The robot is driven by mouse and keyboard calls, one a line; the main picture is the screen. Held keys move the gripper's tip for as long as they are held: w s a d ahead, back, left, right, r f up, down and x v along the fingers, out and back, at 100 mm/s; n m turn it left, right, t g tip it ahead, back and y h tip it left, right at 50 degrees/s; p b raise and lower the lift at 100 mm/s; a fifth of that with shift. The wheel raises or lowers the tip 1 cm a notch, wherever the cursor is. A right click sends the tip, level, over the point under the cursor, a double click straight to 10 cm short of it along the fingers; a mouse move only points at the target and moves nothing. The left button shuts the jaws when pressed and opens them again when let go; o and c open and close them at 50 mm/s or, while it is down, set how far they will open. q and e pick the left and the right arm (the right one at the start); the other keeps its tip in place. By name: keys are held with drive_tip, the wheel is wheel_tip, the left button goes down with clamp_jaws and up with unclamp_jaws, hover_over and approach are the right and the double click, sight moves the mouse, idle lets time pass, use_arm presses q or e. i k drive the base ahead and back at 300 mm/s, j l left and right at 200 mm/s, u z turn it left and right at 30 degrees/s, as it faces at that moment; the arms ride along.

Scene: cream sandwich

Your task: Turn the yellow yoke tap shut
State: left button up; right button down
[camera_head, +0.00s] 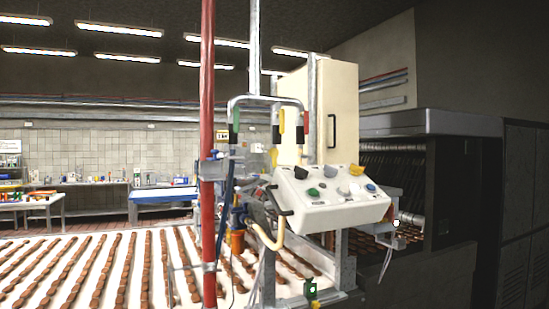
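A grey tube yoke (265,99) hangs on a vertical pipe above the control box. Several coloured tap handles hang from it. The yellow yoke tap (281,121) is a small upright yellow lever on the yoke, right of the middle, in front of the cream cabinet. A green handle (236,117) hangs at the yoke's left end, and a red one (306,123) at its right end. A smaller yellow piece (273,157) shows below. Neither of my grippers is in view, so nothing of mine is seen touching the tap.
A white control box (330,205) with coloured knobs stands below the yoke. A red vertical post (208,150) and hoses stand left of it. A conveyor (60,250) with rows of brown biscuits spreads at left. A dark machine (440,190) fills the right.

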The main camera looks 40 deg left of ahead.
sight(281, 112)
drive_tip(key=k+j+u, duration=0.1)
drive_tip(key=u, duration=1.15)
drive_tip(key=i+l+u, duration=0.1)
drive_tip(key=l, duration=0.6)
drive_tip(key=i+l+u, duration=0.15)
drive_tip(key=l, duration=0.6)
drive_tip(key=i+l+u, duration=0.1)
drive_tip(key=l, duration=0.6)
